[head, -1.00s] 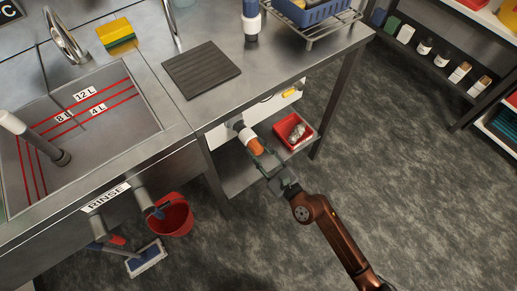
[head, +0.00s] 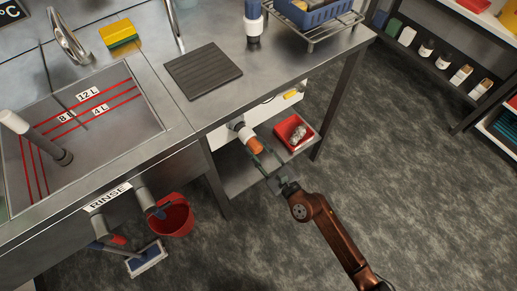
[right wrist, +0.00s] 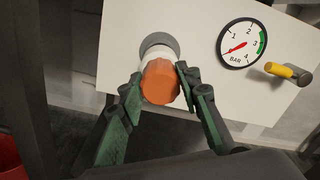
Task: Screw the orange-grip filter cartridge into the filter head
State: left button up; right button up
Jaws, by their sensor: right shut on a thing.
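The filter cartridge, white with an orange grip (head: 256,146), points out from the panel under the bench. It also shows in the right wrist view (right wrist: 160,82), with its white end up against the round grey filter head (right wrist: 160,41). The filter head (head: 235,124) is partly hidden by the bench edge in the head view. I cannot tell how deep the cartridge sits in it. My right gripper (head: 261,159) is shut on the orange grip, with its green-padded fingers (right wrist: 158,94) on either side. My left gripper is out of view.
A pressure gauge (right wrist: 241,43) and a yellow-handled valve (right wrist: 285,71) sit on the white panel right of the cartridge. A red bin (head: 294,132) stands on the lower shelf beside it. A red bucket (head: 172,217) and mop (head: 147,258) are at lower left.

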jog(key=shift+x, duration=1.2)
jog(key=m, duration=0.3)
jog(key=m+p, duration=0.1)
jog(key=m, duration=0.2)
jog(key=shift+r, duration=0.25)
jog(key=m, duration=0.3)
jog(key=shift+f+p, duration=0.15)
jog(key=shift+p, duration=0.15)
jog(key=o, duration=1.3)
jog(key=shift+o, duration=0.2)
jog(key=shift+s+f, duration=0.1)
jog(key=v, duration=1.2)
